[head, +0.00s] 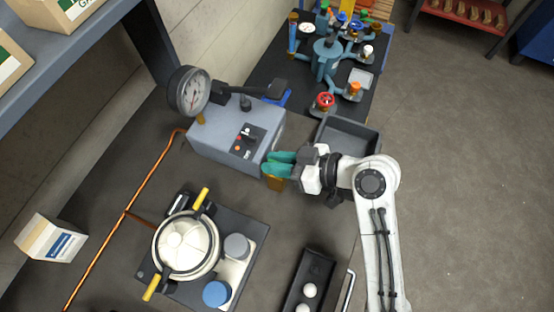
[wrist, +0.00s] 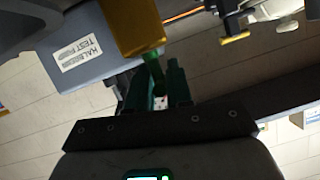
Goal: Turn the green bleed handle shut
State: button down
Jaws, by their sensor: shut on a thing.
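The grey test pump box (head: 235,135) with a round gauge (head: 188,91) stands on the dark bench in the head view. A brass fitting (head: 274,183) shows at its right front corner, partly under my gripper. In the wrist view the brass block (wrist: 135,25) is close up, with the green bleed handle (wrist: 153,57) coming out of it. My gripper (head: 278,164) has teal fingers beside the brass fitting. In the wrist view my gripper (wrist: 160,82) is shut on the green handle, whose end sits between the fingers. The head view hides the handle behind the fingers.
A grey tray (head: 350,135) lies right behind my wrist. A blue valve manifold (head: 327,58) with coloured handwheels stands at the back. A lidded pot (head: 186,245) with yellow handles is front left. A dark tray (head: 305,280) with white balls is at the front.

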jog(key=shift+m+t+h, duration=0.3)
jog(key=shift+m+t, duration=0.3)
jog(key=shift+m, duration=0.1)
jog(key=m+t+h, duration=0.1)
jog(key=m+t, duration=0.1)
jog(key=shift+s+f+t, duration=0.1)
jog(key=shift+t, duration=0.3)
jog(key=m+t+h, duration=0.3)
jog(key=m, duration=0.1)
jog(key=shift+m+t+h, duration=0.3)
jog(key=shift+h, duration=0.1)
jog(key=m+t+h+b, duration=0.1)
jog(key=m+h+b, duration=0.2)
jog(key=shift+d+f+t+h, duration=0.1)
jog(key=shift+f+t+h, duration=0.1)
jog(key=shift+t+h, duration=0.15)
jog(key=m+h+b, duration=0.3)
jog(key=h, duration=0.1)
jog(key=shift+r+m+t, duration=0.1)
jog(key=shift+m+t, duration=0.25)
jog(key=shift+m, duration=0.05)
jog(key=shift+b, duration=0.35)
jog(key=c, duration=1.1)
grip_release()
jog(key=shift+r, duration=0.1)
jog(key=shift+r, duration=0.1)
